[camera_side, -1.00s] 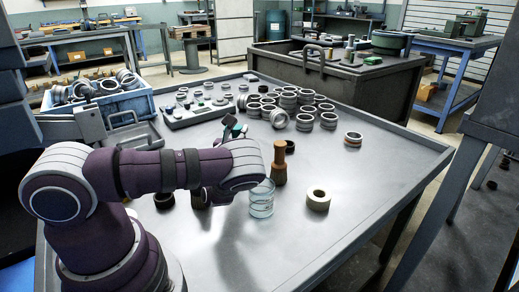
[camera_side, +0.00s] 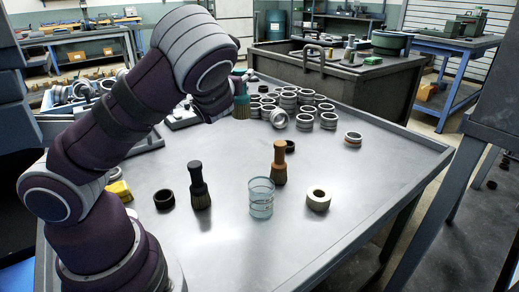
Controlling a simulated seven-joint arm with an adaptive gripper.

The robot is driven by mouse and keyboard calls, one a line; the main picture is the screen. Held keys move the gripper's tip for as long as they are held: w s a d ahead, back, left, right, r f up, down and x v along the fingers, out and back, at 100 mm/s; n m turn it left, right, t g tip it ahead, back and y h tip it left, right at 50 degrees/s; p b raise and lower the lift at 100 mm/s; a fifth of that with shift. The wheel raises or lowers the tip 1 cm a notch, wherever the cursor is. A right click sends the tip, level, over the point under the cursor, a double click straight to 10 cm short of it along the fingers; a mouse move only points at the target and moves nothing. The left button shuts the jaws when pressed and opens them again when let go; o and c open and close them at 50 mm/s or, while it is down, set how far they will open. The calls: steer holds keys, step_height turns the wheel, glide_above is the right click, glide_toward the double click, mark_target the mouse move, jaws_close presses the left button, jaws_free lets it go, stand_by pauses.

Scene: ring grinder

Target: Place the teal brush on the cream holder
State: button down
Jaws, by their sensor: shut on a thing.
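The teal brush (camera_side: 241,102) hangs upright, bristles down, at the far side of my raised wrist. My gripper (camera_side: 239,76) is shut on its upper part and is mostly hidden behind my arm. The cream holder (camera_side: 318,201) is a short thick ring lying flat on the grey table, its hole facing up and empty. It is at the right front, well apart from the brush and gripper.
An orange-brown brush (camera_side: 279,165), a black brush (camera_side: 199,190) and a clear ribbed cylinder (camera_side: 261,200) stand on the table (camera_side: 390,180). A black ring (camera_side: 163,199) lies at left, another dark ring (camera_side: 290,146) behind. Several metal rings (camera_side: 300,103) crowd the back. The right side is clear.

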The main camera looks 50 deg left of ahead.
steer(key=w+d+m+t+h, duration=0.2)
steer(key=w+d+m+h, duration=0.15)
steer(key=d, duration=0.75)
steer(key=w+d+m+t+h, duration=0.2)
steer(key=w+d+h, duration=0.25)
steer(key=d, duration=0.55)
step_height(320, 180, down, 13)
steer(key=s, duration=0.1)
steer(key=shift+a, duration=0.15)
steer(key=shift+f, duration=0.15)
steer(key=c, duration=0.8)
jaws_free()
steer(key=shift+c, duration=0.2)
